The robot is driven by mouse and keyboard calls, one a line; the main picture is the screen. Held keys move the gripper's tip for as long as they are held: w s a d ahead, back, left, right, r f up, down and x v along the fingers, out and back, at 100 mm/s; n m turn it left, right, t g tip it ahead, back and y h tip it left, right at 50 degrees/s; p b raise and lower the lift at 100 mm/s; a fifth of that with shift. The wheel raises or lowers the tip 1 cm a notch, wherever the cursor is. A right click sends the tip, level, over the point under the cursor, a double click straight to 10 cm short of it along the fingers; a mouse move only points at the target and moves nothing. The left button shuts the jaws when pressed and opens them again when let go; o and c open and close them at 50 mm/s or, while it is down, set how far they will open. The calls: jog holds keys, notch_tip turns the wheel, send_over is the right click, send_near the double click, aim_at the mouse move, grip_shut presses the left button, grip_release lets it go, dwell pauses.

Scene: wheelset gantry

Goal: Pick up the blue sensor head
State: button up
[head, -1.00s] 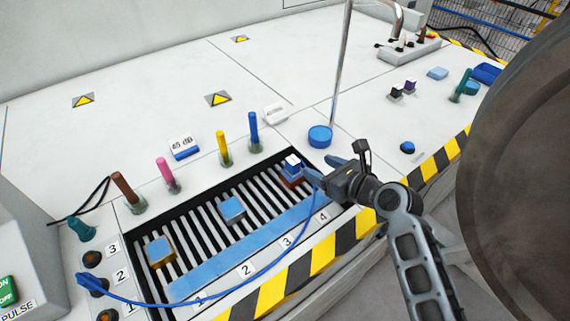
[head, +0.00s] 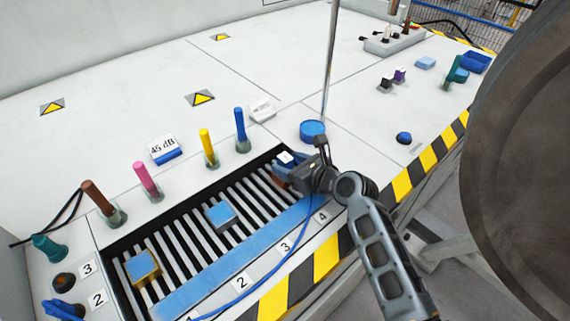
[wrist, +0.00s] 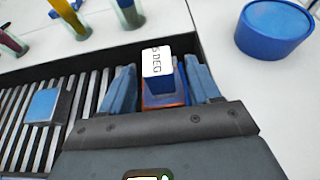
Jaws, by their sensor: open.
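A small blue block with a white top marked "DEG" (wrist: 157,62) stands on an orange-edged blue piece (wrist: 163,97) at the right end of the slotted rack; I take it for the blue sensor head. My gripper (wrist: 158,66) is open, with one blue finger on each side of this block. A gap shows at the left finger; contact on the right cannot be told. In the head view my gripper (head: 287,160) hides most of the block, leaving its white top (head: 285,157) visible. A grey block with a blue top (head: 221,216) and a yellow-sided one (head: 142,267) sit further left on the rack.
The slotted rack (head: 181,241) has a dark raised rim. A round blue cap (head: 312,130) and a thin upright pole (head: 329,75) stand just behind my gripper. Several coloured pegs line the rack's back. A large dark wheel (head: 520,160) fills the right.

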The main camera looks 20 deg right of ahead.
jog(key=shift+x, duration=1.05)
grip_shut()
jog(key=shift+r, duration=0.1)
